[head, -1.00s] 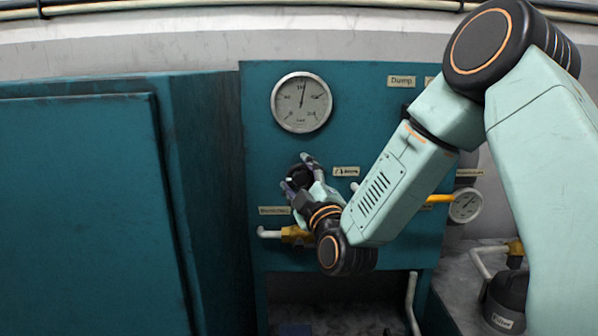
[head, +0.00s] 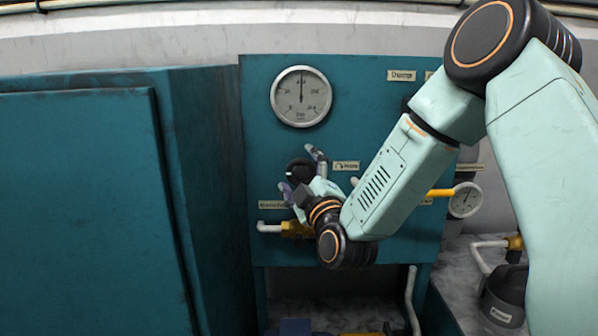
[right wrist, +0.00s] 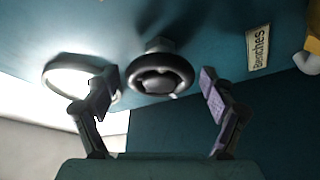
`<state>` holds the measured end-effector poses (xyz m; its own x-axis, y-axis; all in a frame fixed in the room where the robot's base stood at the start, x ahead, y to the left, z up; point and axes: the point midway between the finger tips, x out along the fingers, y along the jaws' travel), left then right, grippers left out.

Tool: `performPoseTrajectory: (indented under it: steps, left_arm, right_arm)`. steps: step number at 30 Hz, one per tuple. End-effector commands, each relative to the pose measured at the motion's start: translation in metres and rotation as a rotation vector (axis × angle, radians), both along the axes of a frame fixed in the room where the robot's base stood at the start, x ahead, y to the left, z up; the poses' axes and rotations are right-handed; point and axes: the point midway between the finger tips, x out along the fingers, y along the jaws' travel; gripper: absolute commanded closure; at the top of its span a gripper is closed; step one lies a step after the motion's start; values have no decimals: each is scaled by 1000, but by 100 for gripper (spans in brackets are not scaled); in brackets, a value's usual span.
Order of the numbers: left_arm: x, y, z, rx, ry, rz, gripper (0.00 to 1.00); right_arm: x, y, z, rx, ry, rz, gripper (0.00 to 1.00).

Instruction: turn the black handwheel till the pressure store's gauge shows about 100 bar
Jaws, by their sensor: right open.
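The black handwheel (head: 299,171) is on the teal panel, partly behind my right gripper in the head view. In the right wrist view the handwheel (right wrist: 160,73) shows whole, with a finger on each side and a gap to both. My right gripper (head: 301,172) is open around the wheel; its fingers (right wrist: 160,92) frame it in the wrist view. A large round white-faced gauge (head: 301,97) sits above the wheel; its needle points almost straight up and its numbers are too small to read surely. My left gripper is not in view.
A smaller gauge (head: 465,200) and a yellow pipe (head: 440,192) are at the right, behind my right arm. A brass valve (head: 296,229) with a white pipe sits just below the wheel. A teal cabinet (head: 85,210) fills the left.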

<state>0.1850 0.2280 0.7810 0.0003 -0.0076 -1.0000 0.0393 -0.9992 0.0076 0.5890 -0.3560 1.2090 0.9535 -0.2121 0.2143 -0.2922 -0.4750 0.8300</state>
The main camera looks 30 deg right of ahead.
Motion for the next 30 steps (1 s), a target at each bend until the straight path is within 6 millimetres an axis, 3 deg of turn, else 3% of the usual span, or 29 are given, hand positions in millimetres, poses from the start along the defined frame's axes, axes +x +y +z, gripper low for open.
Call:
performPoseTrajectory:
  steps: [15,30]
  left_arm:
    - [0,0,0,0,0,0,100]
    - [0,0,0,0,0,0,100]
  right_arm:
    - [-64,14,-15,2,1,0,16]
    - [-69,15,-15,-1,-1,-1,16]
